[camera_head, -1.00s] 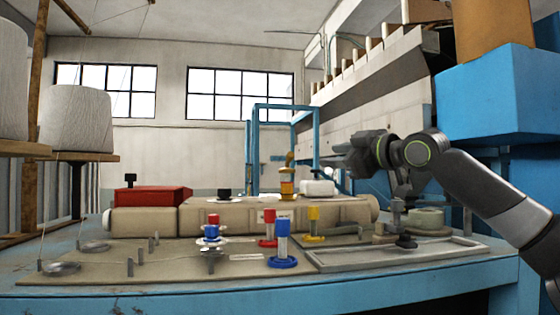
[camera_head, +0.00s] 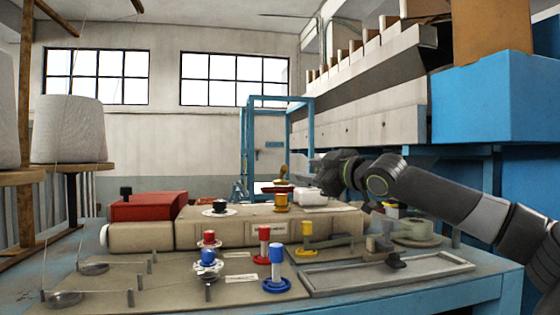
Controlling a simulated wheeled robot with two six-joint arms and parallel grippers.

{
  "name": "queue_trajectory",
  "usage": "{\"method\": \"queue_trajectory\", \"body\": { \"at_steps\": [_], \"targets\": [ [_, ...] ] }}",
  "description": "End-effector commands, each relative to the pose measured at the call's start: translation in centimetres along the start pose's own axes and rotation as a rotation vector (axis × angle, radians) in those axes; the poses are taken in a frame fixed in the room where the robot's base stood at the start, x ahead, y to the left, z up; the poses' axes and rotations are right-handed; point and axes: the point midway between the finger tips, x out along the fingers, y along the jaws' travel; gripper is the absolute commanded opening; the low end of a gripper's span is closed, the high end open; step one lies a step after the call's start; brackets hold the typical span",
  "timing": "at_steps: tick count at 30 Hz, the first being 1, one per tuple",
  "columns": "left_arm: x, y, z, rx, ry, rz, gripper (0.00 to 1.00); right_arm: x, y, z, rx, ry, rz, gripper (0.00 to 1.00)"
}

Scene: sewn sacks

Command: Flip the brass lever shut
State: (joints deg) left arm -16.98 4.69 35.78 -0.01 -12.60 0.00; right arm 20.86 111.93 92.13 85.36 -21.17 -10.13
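A small brass-coloured upright piece (camera_head: 283,172), which looks like the lever, stands at the back of the long beige machine body (camera_head: 225,231). A dark red bar (camera_head: 276,190) and a yellow-orange spool-shaped part (camera_head: 282,203) sit just below it. My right gripper (camera_head: 314,172) reaches in from the right, just right of the brass piece and above a white block (camera_head: 310,196). Its fingers are small and dark; I cannot tell whether they are open or touch anything. My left gripper is not in view.
A red box (camera_head: 148,206) sits at the machine's left end. Red, yellow and blue posts (camera_head: 277,272) stand in front. A shallow grey tray (camera_head: 400,279) lies front right, by a greenish round dish (camera_head: 415,233). Blue shelving (camera_head: 495,100) rises at right.

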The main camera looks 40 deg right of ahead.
Motion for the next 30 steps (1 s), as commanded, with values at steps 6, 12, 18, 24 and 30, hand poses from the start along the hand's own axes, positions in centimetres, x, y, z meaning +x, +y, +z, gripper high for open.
{"method": "queue_trajectory", "body": {
  "at_steps": [6, 12, 18, 24, 30],
  "targets": [
    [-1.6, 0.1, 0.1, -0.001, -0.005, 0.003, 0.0, 0.9, 0.4, -0.1, -0.004, -0.006, 0.012, 0.4],
    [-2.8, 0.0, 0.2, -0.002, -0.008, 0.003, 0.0, 1.8, 0.1, -0.2, -0.007, -0.002, -0.002, 0.4],
    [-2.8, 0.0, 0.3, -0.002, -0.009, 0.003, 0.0, 2.7, -0.7, 0.3, -0.008, -0.002, -0.024, 0.4],
    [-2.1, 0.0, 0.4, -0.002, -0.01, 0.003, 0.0, 3.7, -0.5, 0.4, -0.007, -0.006, -0.02, 0.4],
    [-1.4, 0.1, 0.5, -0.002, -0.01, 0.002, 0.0, 5.2, -0.8, 0.1, -0.01, 0.001, -0.023, 0.4]
  ]
}}
